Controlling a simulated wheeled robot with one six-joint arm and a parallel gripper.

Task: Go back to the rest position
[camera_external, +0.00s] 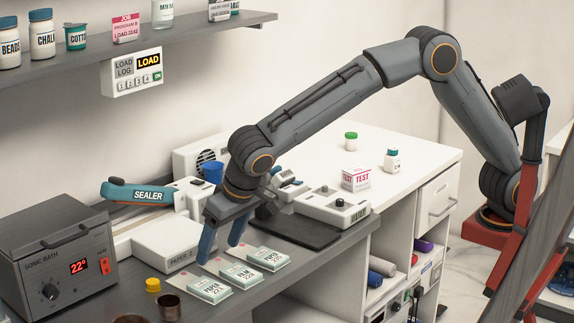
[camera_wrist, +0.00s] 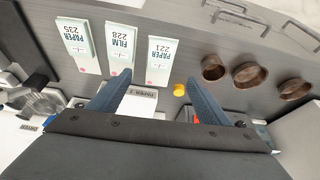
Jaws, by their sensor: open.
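My gripper (camera_external: 223,240) is open and empty, its two blue-grey fingers pointing down over the grey counter. In the external view it hangs just behind the row of three pouches. The pouches are labelled PAPER 221 (camera_external: 210,290), FILM 228 (camera_external: 241,275) and PAPER 235 (camera_external: 268,258). In the wrist view both fingers (camera_wrist: 168,100) show apart with nothing held between them. The pouches lie beyond the fingertips there: PAPER 235 (camera_wrist: 78,45), FILM 228 (camera_wrist: 120,46) and PAPER 221 (camera_wrist: 160,60). My arm reaches across from its base at the right.
The sonic bath (camera_external: 55,262) stands at left, the sealer (camera_external: 148,194) behind the gripper. A yellow cap (camera_external: 153,284) and brown cups (camera_external: 169,307) are near the front. A TEST box (camera_external: 356,179) and small bottles stand on the white cabinet. The shelf (camera_external: 150,45) and LOAD panel (camera_external: 132,73) are above.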

